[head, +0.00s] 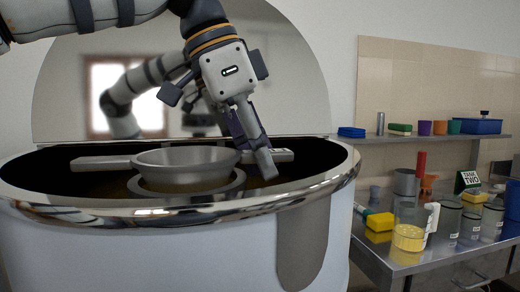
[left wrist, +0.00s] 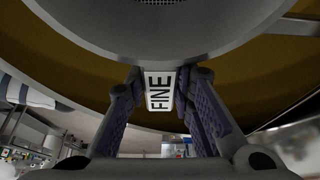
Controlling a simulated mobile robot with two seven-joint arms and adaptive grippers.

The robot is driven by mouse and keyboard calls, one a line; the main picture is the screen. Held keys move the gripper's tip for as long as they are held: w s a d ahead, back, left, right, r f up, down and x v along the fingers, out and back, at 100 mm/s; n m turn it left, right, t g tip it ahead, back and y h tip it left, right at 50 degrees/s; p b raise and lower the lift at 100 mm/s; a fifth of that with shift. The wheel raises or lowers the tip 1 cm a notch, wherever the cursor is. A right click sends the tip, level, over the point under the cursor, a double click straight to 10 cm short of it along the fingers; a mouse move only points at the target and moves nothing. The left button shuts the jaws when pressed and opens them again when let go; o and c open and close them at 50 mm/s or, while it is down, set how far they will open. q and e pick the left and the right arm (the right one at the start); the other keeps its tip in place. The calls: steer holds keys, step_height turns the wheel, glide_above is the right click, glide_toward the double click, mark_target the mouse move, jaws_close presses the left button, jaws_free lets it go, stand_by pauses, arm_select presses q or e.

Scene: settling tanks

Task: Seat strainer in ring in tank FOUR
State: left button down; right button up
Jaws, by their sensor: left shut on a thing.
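The grey strainer (head: 187,164) has a round bowl and two flat handles. It is at the middle of the open tank (head: 160,250), roughly level, over the pale ring (head: 185,193). The bowl hides most of the ring, and I cannot tell whether the strainer rests in it or hovers just above. My left gripper (head: 262,163) is shut on the right handle. In the left wrist view the bowl (left wrist: 150,30) fills the top, and the handle tag reading FINE (left wrist: 159,92) lies between the fingers. My right gripper is not in view.
The polished rim (head: 150,214) surrounds the dark tank interior. A mirror-like lid (head: 300,90) stands behind and reflects my arm. At right, a metal table holds a jug of yellow matter (head: 409,238), a TANK TWO sign (head: 468,181) and several jars. A shelf with cups hangs above.

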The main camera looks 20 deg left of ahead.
arm_select(q)
steer(key=shift+f, duration=0.2)
steer(key=shift+f, duration=0.3)
steer(key=shift+f, duration=0.2)
steer(key=c, duration=1.3)
jaws_free()
steer(key=v, duration=1.2)
steer(key=shift+s+d, duration=0.1)
steer(key=shift+d, duration=0.05)
